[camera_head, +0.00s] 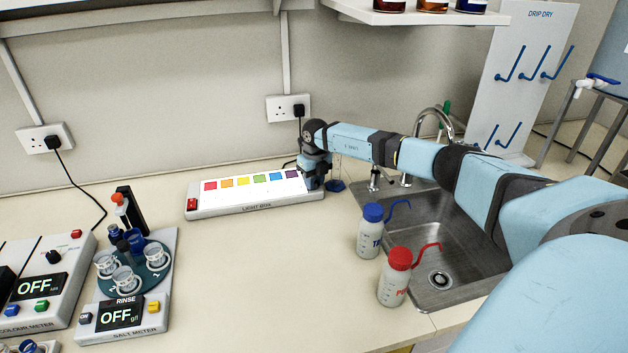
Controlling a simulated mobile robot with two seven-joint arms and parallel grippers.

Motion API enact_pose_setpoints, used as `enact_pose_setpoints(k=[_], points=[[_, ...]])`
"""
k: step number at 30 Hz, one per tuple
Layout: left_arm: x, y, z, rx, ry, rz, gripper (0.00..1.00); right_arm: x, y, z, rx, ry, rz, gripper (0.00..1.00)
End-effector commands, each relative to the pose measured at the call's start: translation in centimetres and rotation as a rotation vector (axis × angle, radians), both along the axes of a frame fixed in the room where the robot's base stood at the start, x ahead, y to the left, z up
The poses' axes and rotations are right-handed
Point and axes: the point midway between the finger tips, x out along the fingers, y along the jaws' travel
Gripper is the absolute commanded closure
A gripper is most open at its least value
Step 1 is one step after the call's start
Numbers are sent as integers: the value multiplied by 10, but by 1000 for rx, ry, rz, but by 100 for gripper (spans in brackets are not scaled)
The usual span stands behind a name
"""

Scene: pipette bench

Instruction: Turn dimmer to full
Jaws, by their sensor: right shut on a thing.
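The light box (250,205) stands near the back wall, with a lit white panel, a row of coloured squares and a red switch (192,204) at its left end. My right arm reaches in from the right over the sink. My right gripper (314,180) points down at the right end of the light box. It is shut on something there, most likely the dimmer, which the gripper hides. My left gripper is not in view.
A blue-capped bottle (370,238) and a red-capped bottle (396,280) stand beside the sink (440,250), below my right arm. A salt meter (130,310) and a colour meter (40,300) stand at the left. The bench middle is clear.

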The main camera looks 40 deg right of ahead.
Motion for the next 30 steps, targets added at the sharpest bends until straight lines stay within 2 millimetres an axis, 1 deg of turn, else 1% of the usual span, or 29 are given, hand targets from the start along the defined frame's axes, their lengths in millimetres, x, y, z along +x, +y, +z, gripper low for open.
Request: enact_pose_setpoints(k=[11,12,14,15,24,26,30], points=[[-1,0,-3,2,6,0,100,0,0,0,1,0,-4,98],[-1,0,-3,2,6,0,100,0,0,0,1,0,-4,65],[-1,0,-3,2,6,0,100,0,0,0,0,0,-4,51],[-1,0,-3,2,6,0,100,0,0,0,0,0,-4,49],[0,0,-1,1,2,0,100,0,0,3,0,-1,-3,49],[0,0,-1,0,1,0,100,1,-1,8,0,-3,-3,49],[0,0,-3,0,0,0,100,0,-2,30,-2,-4,-2,49]])
